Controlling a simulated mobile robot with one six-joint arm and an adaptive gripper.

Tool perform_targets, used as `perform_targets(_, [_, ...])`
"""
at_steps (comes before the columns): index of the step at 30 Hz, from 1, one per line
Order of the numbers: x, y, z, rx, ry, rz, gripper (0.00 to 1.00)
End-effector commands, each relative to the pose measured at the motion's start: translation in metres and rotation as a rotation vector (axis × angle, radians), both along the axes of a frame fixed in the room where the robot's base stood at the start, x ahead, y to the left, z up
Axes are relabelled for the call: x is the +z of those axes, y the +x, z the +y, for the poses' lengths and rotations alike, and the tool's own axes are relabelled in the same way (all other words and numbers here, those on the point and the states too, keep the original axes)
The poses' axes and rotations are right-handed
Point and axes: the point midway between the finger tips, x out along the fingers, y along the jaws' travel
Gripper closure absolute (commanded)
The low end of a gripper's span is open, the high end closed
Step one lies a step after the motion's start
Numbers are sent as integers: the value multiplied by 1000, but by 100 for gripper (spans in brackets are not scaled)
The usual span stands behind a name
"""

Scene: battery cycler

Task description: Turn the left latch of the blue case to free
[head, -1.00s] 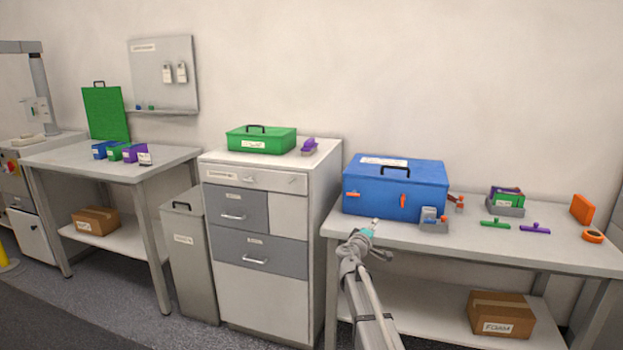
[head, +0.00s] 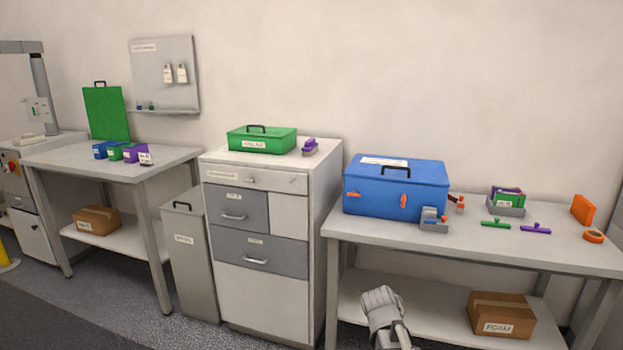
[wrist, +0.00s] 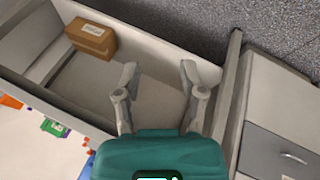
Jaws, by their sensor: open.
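The blue case (head: 375,205) stands closed at the left end of the right table, with a black handle on its lid. The left latch (head: 353,194) is orange and lies about horizontal on the front face. The right latch (head: 403,201) is orange and upright. My gripper (wrist: 160,75) is open and empty in the wrist view, over the table's lower shelf (wrist: 155,105). In the head view only part of my arm shows, low in front of the table, apart from the case. A sliver of blue, likely the case, shows at the wrist view's lower left.
A grey holder (head: 433,222) stands before the case's right end. Green and purple T-shaped pieces (head: 496,223) lie on the right table (head: 560,252). A cardboard box (head: 502,315) sits on its lower shelf. The drawer cabinet (head: 262,290) stands left of the table.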

Motion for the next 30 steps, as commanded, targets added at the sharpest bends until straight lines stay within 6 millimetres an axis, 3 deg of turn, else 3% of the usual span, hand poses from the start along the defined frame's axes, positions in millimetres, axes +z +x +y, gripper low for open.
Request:
perform_targets(1, [-5, -19, 6, -6, 52, 32, 48])
perform_targets(6, [-15, -55, 27, -9, 195, 121, 48])
perform_targets(18, [-21, -109, 62, 8, 413, 251, 48])
perform_targets(30, [18, -107, 62, 9, 414, 252, 48])
